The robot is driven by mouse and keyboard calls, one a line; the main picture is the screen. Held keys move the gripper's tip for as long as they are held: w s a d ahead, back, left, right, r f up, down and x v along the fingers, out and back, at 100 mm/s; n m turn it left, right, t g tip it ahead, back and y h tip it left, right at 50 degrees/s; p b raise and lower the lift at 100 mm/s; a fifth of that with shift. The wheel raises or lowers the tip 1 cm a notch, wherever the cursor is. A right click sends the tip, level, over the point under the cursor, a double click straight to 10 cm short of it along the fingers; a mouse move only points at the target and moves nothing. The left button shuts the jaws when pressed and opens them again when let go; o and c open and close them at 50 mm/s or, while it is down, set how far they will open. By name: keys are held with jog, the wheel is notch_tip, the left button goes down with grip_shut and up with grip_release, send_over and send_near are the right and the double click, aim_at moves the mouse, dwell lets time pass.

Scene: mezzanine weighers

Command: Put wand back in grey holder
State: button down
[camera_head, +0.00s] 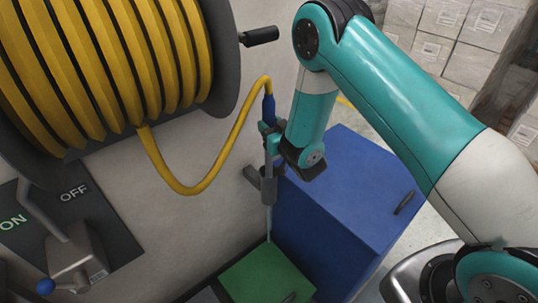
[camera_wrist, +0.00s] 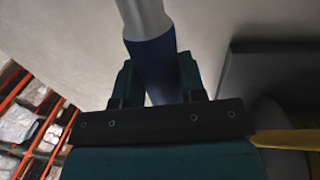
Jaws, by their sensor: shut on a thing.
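My gripper (camera_head: 268,132) is shut on the wand near its blue upper part. The wand (camera_head: 269,108) hangs nearly upright, with the yellow hose joined to its top. In the wrist view the wand's blue grip (camera_wrist: 152,62) lies between my jaws (camera_wrist: 156,82). The grey holder (camera_head: 268,190) is on the wall side below my gripper. The wand lines up with it, and its thin pale tip shows below the holder, above the green box. I cannot tell for sure whether the wand is inside the holder or in front of it.
A yellow hose reel (camera_head: 110,65) with a crank fills the upper left. A lever with an ON/OFF plate (camera_head: 105,235) is lower left. A blue cabinet (camera_head: 350,190) stands right of the holder, and a green box (camera_head: 262,275) lies below. Wrapped cartons (camera_head: 455,35) stand behind.

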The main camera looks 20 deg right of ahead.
notch_tip(320, 180, down, 7)
jog(key=shift+f+p, duration=0.15)
jog(key=shift+p, duration=0.3)
jog(key=shift+f, duration=0.2)
jog(key=c, duration=0.7)
grip_release()
jog(key=shift+r, duration=0.1)
